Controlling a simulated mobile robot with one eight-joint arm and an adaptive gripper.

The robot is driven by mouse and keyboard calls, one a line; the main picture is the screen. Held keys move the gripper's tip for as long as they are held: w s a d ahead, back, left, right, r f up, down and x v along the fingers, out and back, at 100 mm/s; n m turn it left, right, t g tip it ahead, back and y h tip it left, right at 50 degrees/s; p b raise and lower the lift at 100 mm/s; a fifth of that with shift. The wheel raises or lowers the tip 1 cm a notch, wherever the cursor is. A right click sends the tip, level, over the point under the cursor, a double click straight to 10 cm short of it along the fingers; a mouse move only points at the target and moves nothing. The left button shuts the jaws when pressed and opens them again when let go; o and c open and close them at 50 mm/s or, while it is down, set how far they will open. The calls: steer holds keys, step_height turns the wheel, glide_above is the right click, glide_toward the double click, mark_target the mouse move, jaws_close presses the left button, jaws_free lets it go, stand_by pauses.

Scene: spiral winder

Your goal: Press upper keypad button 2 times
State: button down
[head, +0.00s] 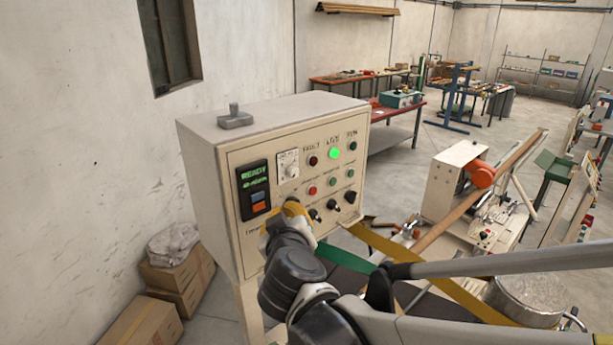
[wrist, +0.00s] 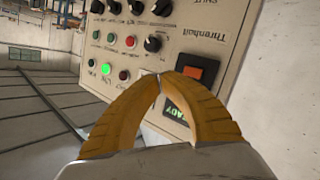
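The cream control panel (head: 230,160) has a dark keypad at its left. In the head view the keypad shows a green-lit display (head: 252,176), a small blue upper button (head: 257,196) and an orange lower button (head: 259,207). My gripper (head: 292,207) has yellow fingers and is just right of and slightly below the keypad. In the wrist view, which is turned upside down, my gripper's fingertips (wrist: 160,77) meet with nothing between them. The orange button (wrist: 190,69) shows beside them; the finger hides the blue button and part of the display (wrist: 178,114). Contact with the panel cannot be told.
Right of the keypad are a dial (head: 288,164), a lit green lamp (head: 334,153), a red button (head: 312,190) and black knobs (head: 350,196). Cardboard boxes (head: 178,275) stand left of the panel. A winding machine (head: 460,185) stands to the right.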

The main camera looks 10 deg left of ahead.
mark_target(267, 195)
steer(key=shift+d, duration=0.1)
steer(key=s+d+p, duration=0.2)
steer(key=s+d, duration=0.1)
steer(key=shift+w+a+b, duration=0.3)
steer(key=shift+w+a, duration=1.25)
steer(key=shift+a, duration=0.2)
steer(key=shift+w+a+b, duration=0.25)
steer(key=shift+w+a, duration=1.3)
steer(key=shift+a, duration=0.2)
steer(key=shift+w+a, duration=0.3)
steer(key=shift+w+a+b, duration=0.25)
steer(key=shift+a+b, duration=0.05)
steer(key=shift+b, duration=0.1)
stand_by(0.3)
steer(key=shift+s+d, duration=0.55)
steer(key=shift+d, duration=0.1)
